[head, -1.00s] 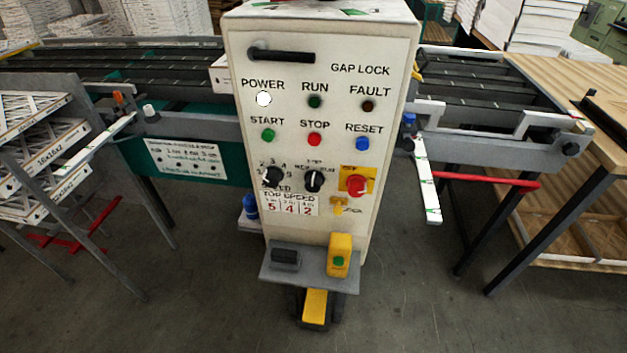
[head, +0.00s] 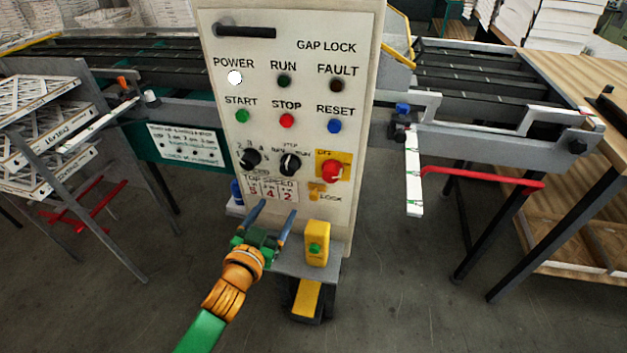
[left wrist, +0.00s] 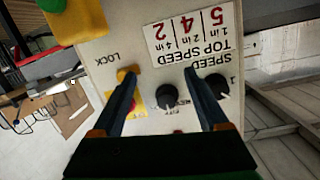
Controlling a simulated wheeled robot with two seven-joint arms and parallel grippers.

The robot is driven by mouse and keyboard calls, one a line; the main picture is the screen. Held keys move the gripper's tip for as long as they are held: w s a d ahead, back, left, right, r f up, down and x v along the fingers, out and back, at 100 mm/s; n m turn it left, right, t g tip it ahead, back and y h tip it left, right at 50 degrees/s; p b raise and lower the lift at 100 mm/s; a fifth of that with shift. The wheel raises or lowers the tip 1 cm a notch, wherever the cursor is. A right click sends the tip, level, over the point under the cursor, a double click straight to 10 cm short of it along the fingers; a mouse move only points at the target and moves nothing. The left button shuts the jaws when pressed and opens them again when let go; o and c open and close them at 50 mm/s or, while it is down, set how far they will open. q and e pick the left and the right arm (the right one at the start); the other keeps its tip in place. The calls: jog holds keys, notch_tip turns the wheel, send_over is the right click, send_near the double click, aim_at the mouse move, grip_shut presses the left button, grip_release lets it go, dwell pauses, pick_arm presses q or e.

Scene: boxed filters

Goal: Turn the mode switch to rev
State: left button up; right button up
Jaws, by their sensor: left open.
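The mode switch (head: 290,163) is a black knob with a pale pointer on the cream control panel, between the speed knob (head: 250,159) and the red knob on a yellow plate (head: 332,171). Its small labels are too blurred to read surely, and its pointer looks roughly upright. My left gripper (head: 276,207) is open and empty, in front of the panel and below the switch. In the left wrist view the panel is upside down; the mode switch (left wrist: 169,97) shows between the two fingers (left wrist: 162,75), with no contact visible. My right gripper is not in view.
A grey shelf with a yellow button box (head: 317,243) juts out below the panel. A yellow lock tab (head: 318,191) sits under the red knob. Start (head: 242,116), stop (head: 287,121) and reset (head: 334,126) buttons are above the switch. Conveyors flank the panel.

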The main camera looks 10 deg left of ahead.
pick_arm(q)
jog(key=t, duration=0.2)
send_near(286, 171)
jog(key=w, duration=0.9)
jog(key=shift+d+r+p, duration=0.1)
jog(key=shift+d+p, duration=0.1)
jog(key=shift+p, duration=0.2)
jog(key=shift+w+d, duration=0.2)
jog(key=shift+w, duration=0.1)
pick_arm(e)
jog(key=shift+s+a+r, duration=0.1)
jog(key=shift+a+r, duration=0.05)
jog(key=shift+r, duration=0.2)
pick_arm(q)
jog(key=shift+a, duration=0.1)
jog(key=shift+c, duration=0.9)
grip_shut()
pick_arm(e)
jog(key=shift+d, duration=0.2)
